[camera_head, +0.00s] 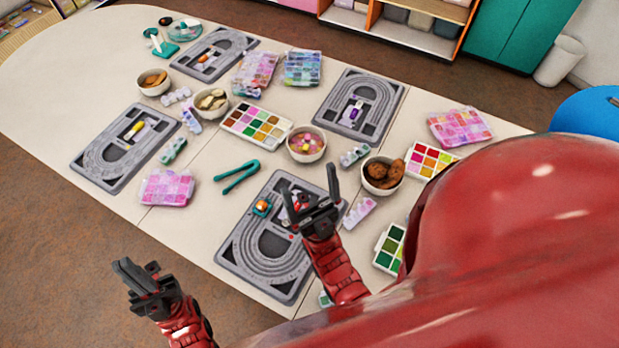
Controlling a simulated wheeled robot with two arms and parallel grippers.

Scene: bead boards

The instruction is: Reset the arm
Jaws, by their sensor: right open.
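My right gripper (310,194) is open, with its dark fingers spread apart, above the right part of the nearest grey bead board (240,258). Nothing is clearly held between the fingers, though small items on the board show behind them. A small orange and teal item (262,207) lies on that board, left of the gripper. My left gripper (136,272) is at the lower left, off the table's near edge and over the brown floor. Its fingers are seen edge-on, so its opening is unclear.
The white table (60,60) holds more bead boards (85,165), bowls (307,158), and bead boxes (167,188). Green tongs (237,176) lie left of the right gripper. My red body hides the table's lower right.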

